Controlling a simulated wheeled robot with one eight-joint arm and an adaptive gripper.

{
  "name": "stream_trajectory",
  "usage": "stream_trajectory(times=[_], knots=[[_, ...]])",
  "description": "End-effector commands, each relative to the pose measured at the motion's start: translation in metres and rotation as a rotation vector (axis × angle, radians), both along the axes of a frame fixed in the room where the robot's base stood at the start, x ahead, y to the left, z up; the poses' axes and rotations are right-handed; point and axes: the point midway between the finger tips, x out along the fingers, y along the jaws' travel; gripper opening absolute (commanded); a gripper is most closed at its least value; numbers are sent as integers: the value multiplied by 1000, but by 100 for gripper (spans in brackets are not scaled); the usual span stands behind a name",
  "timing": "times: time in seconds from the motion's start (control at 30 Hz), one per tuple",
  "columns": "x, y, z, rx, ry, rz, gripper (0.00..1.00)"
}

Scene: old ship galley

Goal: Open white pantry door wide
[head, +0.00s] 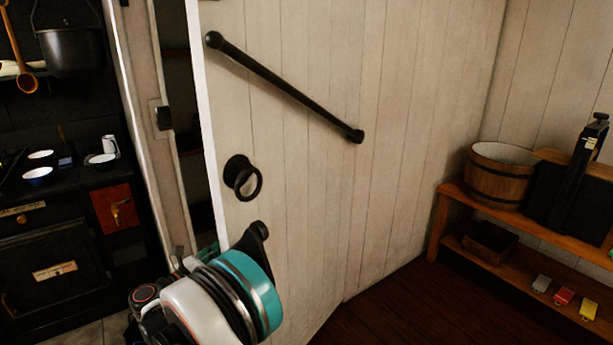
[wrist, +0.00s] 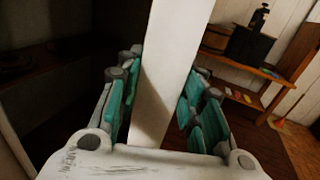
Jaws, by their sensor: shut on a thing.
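The white pantry door (head: 300,190) stands partly open, with a dark gap between its left edge and the frame. It has a slanted black bar (head: 285,88) and a round black ring pull (head: 243,178) on its planked face. In the wrist view, the door's edge (wrist: 175,70) stands between the teal-padded fingers of my gripper (wrist: 163,75), one finger on each face. My gripper is shut on this edge. In the head view, my teal and white wrist covers part of the lower door, and the fingers are mostly hidden.
A wooden bench shelf (head: 450,192) stands right of the door, with a wooden bucket (head: 498,176) and a dark upright device (head: 575,175). Small coloured items lie on its lower shelf. A black stove (head: 60,265) stands at left. Dark floor (head: 400,305) is clear before the bench.

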Motion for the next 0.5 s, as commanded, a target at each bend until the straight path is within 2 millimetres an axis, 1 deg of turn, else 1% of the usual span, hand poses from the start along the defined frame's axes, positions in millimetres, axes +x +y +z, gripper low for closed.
stream_trajectory(times=[0.03, 0.1, 0.5], knots=[[-6, -10, -1, 0, 2, 1, 6], [-14, -20, -1, 1, 3, 14, 6], [-53, -71, -1, 0, 2, 86, 6]])
